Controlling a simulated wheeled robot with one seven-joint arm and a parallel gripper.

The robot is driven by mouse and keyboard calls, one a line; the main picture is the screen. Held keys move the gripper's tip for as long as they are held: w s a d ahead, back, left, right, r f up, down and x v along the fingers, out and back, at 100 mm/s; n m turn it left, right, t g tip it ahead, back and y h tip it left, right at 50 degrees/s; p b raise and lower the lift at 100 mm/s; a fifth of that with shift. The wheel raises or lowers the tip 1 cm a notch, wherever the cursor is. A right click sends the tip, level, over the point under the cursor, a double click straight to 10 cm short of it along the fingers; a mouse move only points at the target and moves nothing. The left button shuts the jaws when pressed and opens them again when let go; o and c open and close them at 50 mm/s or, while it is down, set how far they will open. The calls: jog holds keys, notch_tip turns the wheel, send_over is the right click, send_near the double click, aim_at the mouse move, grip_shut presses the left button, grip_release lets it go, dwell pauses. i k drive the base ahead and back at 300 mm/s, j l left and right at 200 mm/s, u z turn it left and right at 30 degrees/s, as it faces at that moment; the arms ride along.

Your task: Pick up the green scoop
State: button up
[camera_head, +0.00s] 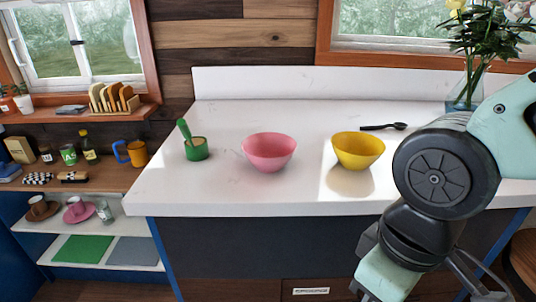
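The green scoop (196,150) stands on the white counter left of the middle, with its round cup resting on the counter. Its green handle (184,130) rises up and to the left. The cup looks tan inside. My arm comes in from the right, in front of the counter, well to the right of the scoop. My gripper end is low at the bottom right and partly cut off by the frame edge. Its fingertips do not show clearly, so I cannot tell whether it is open or shut. Nothing touches the scoop.
A pink bowl (268,151) stands just right of the scoop. A yellow bowl (358,149) is farther right, with a dark spoon (384,127) behind it. A flower vase (466,88) stands at the back right. The counter (225,190) in front of the scoop is clear.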

aim_at(196, 146)
jog(key=z, duration=0.45)
jog(key=j+z, duration=0.45)
jog(key=k+j+z, duration=0.15)
jog(key=j+z, duration=0.35)
jog(key=k+j, duration=0.15)
jog(key=j, duration=0.25)
jog(key=k+j+z, duration=0.15)
jog(key=j, duration=0.3)
jog(key=k+j, duration=0.15)
jog(key=j, duration=0.25)
jog(key=k+j+z, duration=0.1)
jog(key=j, duration=0.3)
jog(key=k, duration=0.1)
